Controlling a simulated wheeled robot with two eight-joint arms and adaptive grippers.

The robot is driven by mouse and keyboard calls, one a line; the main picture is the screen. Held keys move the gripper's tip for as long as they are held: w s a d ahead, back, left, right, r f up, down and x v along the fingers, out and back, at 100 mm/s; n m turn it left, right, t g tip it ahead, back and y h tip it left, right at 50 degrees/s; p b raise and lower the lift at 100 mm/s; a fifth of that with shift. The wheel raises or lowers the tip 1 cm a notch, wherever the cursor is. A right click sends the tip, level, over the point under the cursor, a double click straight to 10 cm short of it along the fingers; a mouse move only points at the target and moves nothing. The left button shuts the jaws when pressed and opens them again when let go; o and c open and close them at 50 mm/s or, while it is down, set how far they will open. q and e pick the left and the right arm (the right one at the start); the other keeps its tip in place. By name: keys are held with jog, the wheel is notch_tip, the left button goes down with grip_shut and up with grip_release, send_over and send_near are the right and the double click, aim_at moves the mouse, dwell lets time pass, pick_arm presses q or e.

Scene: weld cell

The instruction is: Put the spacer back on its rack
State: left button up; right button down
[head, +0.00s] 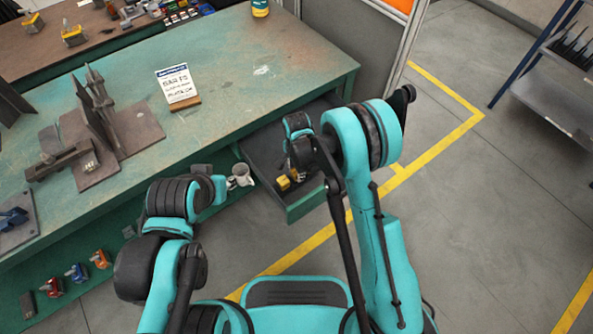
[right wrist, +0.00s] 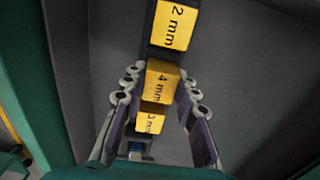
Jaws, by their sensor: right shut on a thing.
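In the right wrist view, a yellow spacer marked 4 mm (right wrist: 161,82) is between the fingertips of my right gripper (right wrist: 158,90), which is shut on it. It lies in line with a yellow 2 mm spacer (right wrist: 175,24) beyond it and a yellow 3 mm one (right wrist: 151,119) nearer. The dark rack (right wrist: 164,56) shows between the blocks; I cannot tell whether the held spacer touches it. In the head view my right gripper (head: 297,162) reaches down into the open drawer (head: 262,152). My left gripper (head: 240,177) is small at the end of its arm, its jaws unclear.
The drawer hangs open from the green workbench (head: 235,70); its walls stand close around the right gripper. A sign card (head: 177,86) and a rusty welded fixture (head: 100,115) stand on the bench. A shelf (head: 565,95) is at far right. The floor right of the drawer is clear.

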jog(key=c, duration=1.1)
grip_release()
notch_tip(320, 180, up, 12)
